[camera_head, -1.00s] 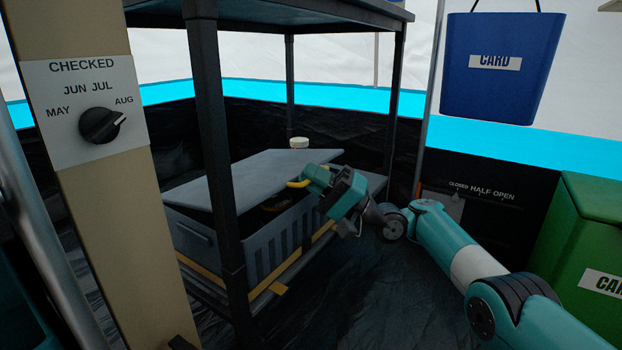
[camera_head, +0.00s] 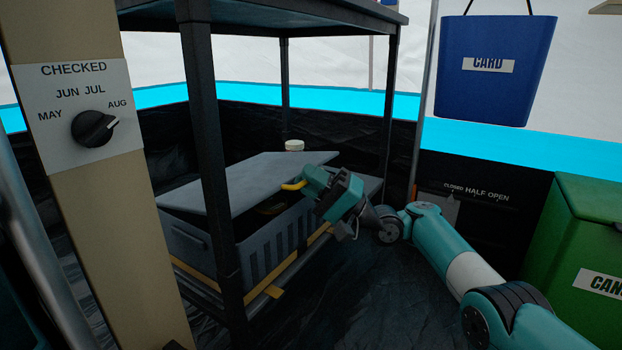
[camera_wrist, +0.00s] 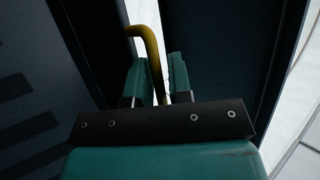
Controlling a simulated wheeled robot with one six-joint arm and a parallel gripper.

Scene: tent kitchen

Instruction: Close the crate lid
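The grey crate (camera_head: 284,235) stands on a low shelf behind a dark post. Its flat grey lid (camera_head: 262,178) is hinged at the back and tilted partly open. A dark gap shows between the lid's front edge and the crate rim, with something brownish dimly visible inside. My gripper (camera_head: 306,179) is at this handle. In the wrist view the handle (camera_wrist: 153,50) passes between my two teal fingers (camera_wrist: 157,80), which close around it with little gap.
The dark rack post (camera_head: 209,150) stands in front of the crate, left of my gripper. A small pale round object (camera_head: 295,146) shows behind the lid. A blue bin (camera_head: 495,65) hangs at upper right, and a green bin (camera_head: 580,240) stands at right.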

